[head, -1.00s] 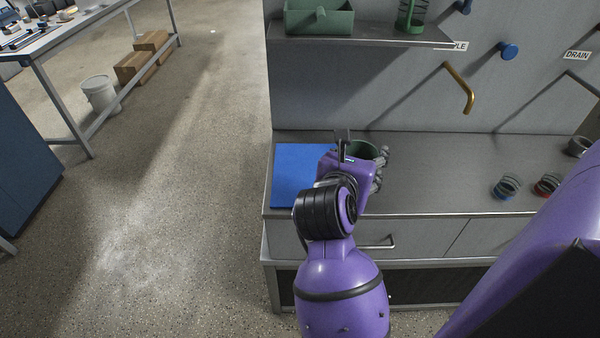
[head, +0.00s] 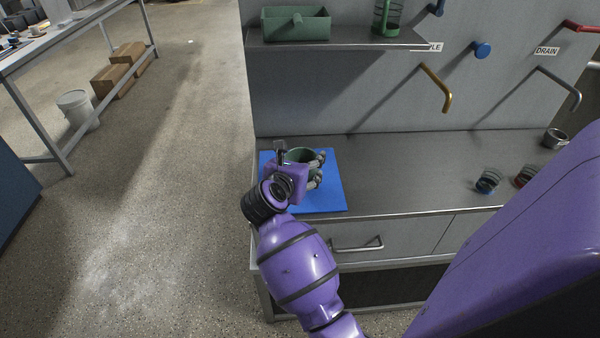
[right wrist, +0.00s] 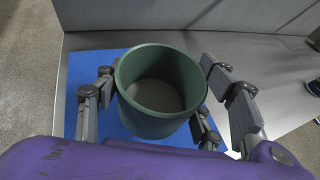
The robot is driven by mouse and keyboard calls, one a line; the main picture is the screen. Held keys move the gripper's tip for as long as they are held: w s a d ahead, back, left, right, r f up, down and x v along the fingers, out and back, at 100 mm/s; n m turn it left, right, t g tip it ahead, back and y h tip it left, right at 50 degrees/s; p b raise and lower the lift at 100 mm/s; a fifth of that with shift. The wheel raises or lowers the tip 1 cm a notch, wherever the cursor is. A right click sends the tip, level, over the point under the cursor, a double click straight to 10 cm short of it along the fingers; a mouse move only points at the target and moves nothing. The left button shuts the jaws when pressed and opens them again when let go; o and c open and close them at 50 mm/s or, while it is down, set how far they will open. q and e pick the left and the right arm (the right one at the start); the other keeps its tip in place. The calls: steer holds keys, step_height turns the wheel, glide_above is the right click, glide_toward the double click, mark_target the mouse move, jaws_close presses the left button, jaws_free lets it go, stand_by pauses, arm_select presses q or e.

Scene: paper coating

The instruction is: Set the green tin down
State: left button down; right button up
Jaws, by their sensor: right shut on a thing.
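The green tin (head: 300,156) is a round, open-topped, empty cup, upright over the blue mat (head: 328,196) on the steel counter. In the right wrist view the tin (right wrist: 150,118) stands between the fingers, with blue mat on several sides of it. My right gripper (head: 303,166) is shut on the tin, its fingers on opposite sides of the wall; it also shows in the right wrist view (right wrist: 160,88). The tin's base is hidden, so I cannot tell whether it touches the mat. My left gripper is not in view.
A shelf (head: 340,40) above the counter holds a green box (head: 296,27) and a green wire-like holder (head: 387,18). Two small coil-like cups (head: 488,182) and a grey ring (head: 555,138) are at the right. Hooks stick out from the back panel.

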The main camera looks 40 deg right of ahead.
steer(key=shift+w+f, duration=0.3)
steer(key=shift+f, duration=1.55)
steer(key=shift+f, duration=0.15)
steer(key=o, duration=1.2)
